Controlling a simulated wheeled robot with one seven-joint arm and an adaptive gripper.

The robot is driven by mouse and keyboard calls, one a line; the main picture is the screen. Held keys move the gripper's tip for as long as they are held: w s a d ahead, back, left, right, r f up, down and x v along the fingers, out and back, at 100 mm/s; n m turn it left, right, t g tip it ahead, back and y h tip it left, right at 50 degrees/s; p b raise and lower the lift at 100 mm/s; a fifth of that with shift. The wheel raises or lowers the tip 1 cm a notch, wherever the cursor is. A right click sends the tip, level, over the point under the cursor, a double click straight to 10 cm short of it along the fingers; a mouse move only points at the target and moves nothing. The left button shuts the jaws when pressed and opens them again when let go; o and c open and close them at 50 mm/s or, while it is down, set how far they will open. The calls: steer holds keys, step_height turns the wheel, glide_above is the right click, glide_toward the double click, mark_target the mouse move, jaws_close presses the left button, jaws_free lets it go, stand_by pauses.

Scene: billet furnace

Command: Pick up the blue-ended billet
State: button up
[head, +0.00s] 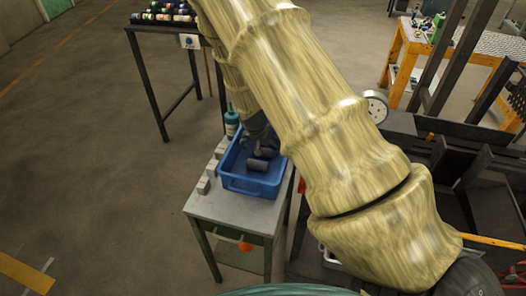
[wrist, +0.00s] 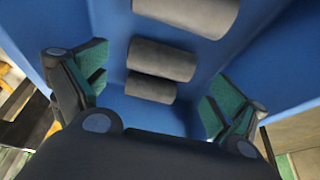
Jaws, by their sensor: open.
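Dark grey cylindrical billets lie in a blue tub (head: 240,187) on a small grey table. The wrist view shows three: an upper billet (wrist: 187,14), a middle billet (wrist: 162,60) and a lower billet (wrist: 150,88). One billet (head: 258,164) also shows in the head view. No blue end can be made out, so I cannot tell which is the blue-ended one. My gripper (wrist: 154,86) is open inside the tub, its green-padded fingers on either side of the lower billet. It holds nothing. My gripper body hides part of the tub floor.
Several small grey blocks (head: 203,186) stand along the left of the grey table (head: 240,211). A bottle (head: 231,122) stands behind the tub. A dark rack table (head: 160,28) holds colour-ended cylinders at the back. Dark machinery is on the right; the floor at left is clear.

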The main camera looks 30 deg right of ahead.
steer(key=shift+p+x, duration=0.45)
steer(key=shift+x, duration=1.15)
steer(key=shift+d+r, duration=0.1)
steer(key=c, duration=1.7)
steer(key=shift+c, duration=0.2)
